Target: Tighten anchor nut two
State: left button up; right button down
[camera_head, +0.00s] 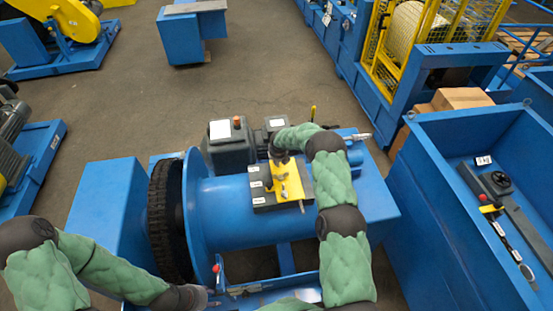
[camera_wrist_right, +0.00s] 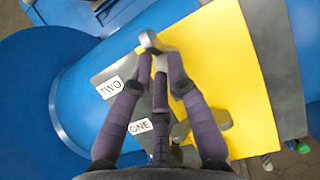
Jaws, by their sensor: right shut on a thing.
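A grey block (camera_head: 258,192) with white labels and a yellow plate (camera_head: 296,178) sits on top of the blue drum housing. The right wrist view shows labels TWO (camera_wrist_right: 110,87) and ONE (camera_wrist_right: 140,126) beside the yellow plate (camera_wrist_right: 235,65). My right gripper (camera_wrist_right: 160,72) is shut on a grey wrench-like tool (camera_wrist_right: 150,41), whose head shows just past the fingertips. Another grey metal piece (camera_wrist_right: 212,120) lies on the plate beside the right finger. I cannot make out anchor nut two; the fingers and tool cover part of the block. My left gripper (camera_head: 203,294) is low at the left, near a red-tipped lever (camera_head: 216,268); its jaws are unclear.
A large black toothed wheel (camera_head: 168,220) and blue flange stand left of the drum. A dark motor box (camera_head: 228,143) is behind the block. Open floor (camera_head: 240,80) lies beyond the machine.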

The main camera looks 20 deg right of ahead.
jog(key=shift+w+m+b, duration=0.15)
jog(key=shift+m+b, duration=0.25)
jog(key=shift+b, duration=0.3)
jog(key=m+h+b, duration=0.1)
jog(key=m+b, duration=0.1)
jog(key=b, duration=0.1)
jog(key=m+h+b, duration=0.1)
jog(key=m+b, duration=0.1)
jog(key=b, duration=0.1)
jog(key=shift+w+f+m+g, duration=0.1)
jog(key=shift+w+m+g, duration=0.1)
jog(key=shift+m+g, duration=0.2)
jog(key=shift+m+g+b, duration=0.3)
jog(key=shift+m+b, duration=0.35)
jog(key=shift+m, duration=0.25)
jog(key=m+b, duration=0.1)
jog(key=m, duration=0.1)
jog(key=m+g+h+b, duration=0.1)
jog(key=m, duration=0.1)
jog(key=shift+w+m+b, duration=0.2)
jog(key=shift+m+b, duration=0.1)
jog(key=shift+b, duration=0.05)
jog(key=shift+d+r+m+g+b, duration=0.15)
jog(key=shift+m+g+b, duration=0.35)
jog(key=shift+m, duration=0.4)
jog(key=shift+a+r+m+g+b, duration=0.1)
jog(key=shift+m+g+b, duration=0.4)
jog(key=shift+m, duration=0.4)
jog(key=shift+d+r, duration=0.1)
